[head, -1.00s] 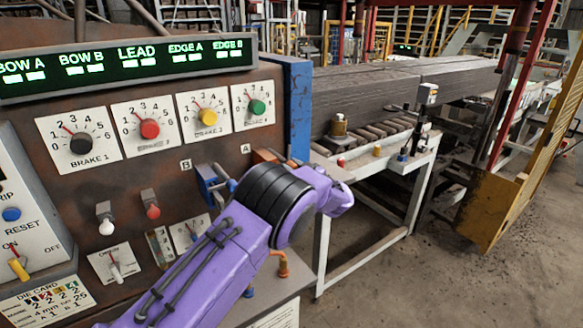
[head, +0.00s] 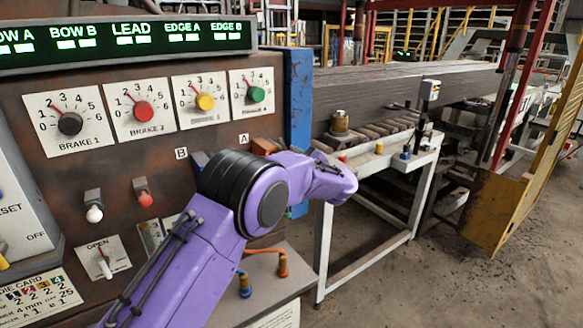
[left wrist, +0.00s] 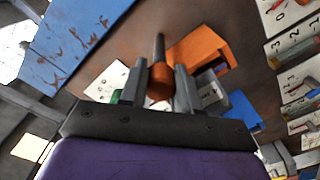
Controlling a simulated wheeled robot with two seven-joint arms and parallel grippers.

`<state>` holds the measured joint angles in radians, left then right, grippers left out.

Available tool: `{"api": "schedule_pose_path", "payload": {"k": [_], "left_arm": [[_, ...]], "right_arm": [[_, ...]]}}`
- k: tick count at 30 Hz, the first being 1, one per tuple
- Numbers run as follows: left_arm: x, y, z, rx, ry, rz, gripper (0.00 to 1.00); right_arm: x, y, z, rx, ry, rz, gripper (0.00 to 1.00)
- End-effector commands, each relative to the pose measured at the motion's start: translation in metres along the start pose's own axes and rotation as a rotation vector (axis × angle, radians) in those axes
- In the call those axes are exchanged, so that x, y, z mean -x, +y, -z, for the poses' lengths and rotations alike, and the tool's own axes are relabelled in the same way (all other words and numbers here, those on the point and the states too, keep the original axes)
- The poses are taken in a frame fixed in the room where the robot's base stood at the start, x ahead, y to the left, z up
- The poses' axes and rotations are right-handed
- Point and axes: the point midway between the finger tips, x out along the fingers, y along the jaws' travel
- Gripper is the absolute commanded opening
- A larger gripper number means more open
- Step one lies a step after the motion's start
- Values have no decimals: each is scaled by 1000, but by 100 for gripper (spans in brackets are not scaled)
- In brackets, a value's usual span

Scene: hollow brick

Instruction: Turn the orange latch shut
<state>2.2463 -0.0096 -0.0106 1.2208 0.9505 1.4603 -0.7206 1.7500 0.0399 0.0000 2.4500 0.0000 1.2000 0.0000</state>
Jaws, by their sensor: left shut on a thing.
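The orange latch block (head: 266,147) is on the brown panel under the label A, partly hidden behind my left arm in the head view. It also shows in the left wrist view (left wrist: 200,48). My left gripper (left wrist: 159,72) has its two grey fingers on either side of an orange handle end (left wrist: 160,84) on a dark rod, and is shut on it. The handle is beside the orange block in that view. In the head view my left wrist hides the fingers and the handle. My right gripper is not in view.
A blue latch (head: 198,162) under the label B is partly behind my arm. Brake dials (head: 204,102) line the panel above. A blue post (head: 298,98) stands at its right edge. Orange (head: 283,265) and blue (head: 245,286) fittings stand on the ledge below.

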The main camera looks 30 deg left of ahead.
Motion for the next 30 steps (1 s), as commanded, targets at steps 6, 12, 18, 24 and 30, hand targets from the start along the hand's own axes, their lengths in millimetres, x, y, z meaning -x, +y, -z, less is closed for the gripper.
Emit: {"api": "schedule_pose_path", "payload": {"k": [6,12,18,24,30], "left_arm": [[0,-3,-4,207,0,-2,1],[0,-3,-4,397,0,-2,1],[0,-3,-5,588,-1,-1,1],[0,-3,-4,766,0,-1,1],[0,-2,-3,914,-1,-2,1]], "right_arm": [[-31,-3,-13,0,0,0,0],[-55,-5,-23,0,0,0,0],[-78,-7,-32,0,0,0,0],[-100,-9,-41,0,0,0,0],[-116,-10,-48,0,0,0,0]]}}
